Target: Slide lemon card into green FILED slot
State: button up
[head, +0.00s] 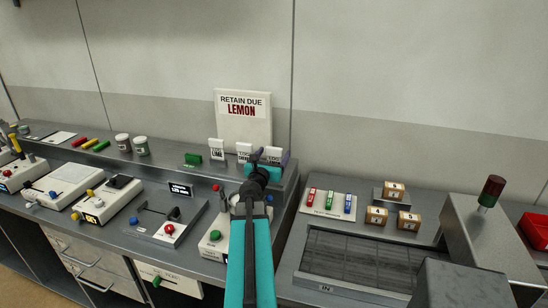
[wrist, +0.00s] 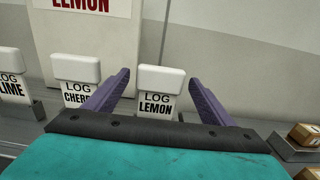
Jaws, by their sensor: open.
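The lemon card (wrist: 160,92), a white card labelled LOG LEMON, stands upright in the wrist view. My gripper (wrist: 160,81) is open, with one purple finger to each side of the card in the picture. Neither finger is seen pressing on it, and how far the fingers reach along it is not clear. In the head view my gripper (head: 271,157) is at the right end of the card row and partly covers the lemon card. A small green block (head: 193,158) sits left of the cards; I cannot read FILED on it or tell whether it is the slot.
The cherry card (wrist: 77,82) stands close left of my gripper, with the lime card (head: 217,148) farther left. A RETAIN DUE LEMON sign (head: 243,117) stands behind. Brown boxes (head: 377,215) and a panel with coloured tags (head: 328,204) are at right.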

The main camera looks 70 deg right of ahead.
jog(key=shift+d+r+p, duration=0.15)
jog(key=shift+d+p, duration=0.2)
jog(key=shift+d, duration=1.25)
jog(key=shift+w+d, duration=0.25)
jog(key=shift+d, duration=0.65)
jog(key=c, duration=1.2)
jog(key=shift+o, duration=0.2)
notch_tip(320, 180, up, 10)
jog(key=p, duration=0.1)
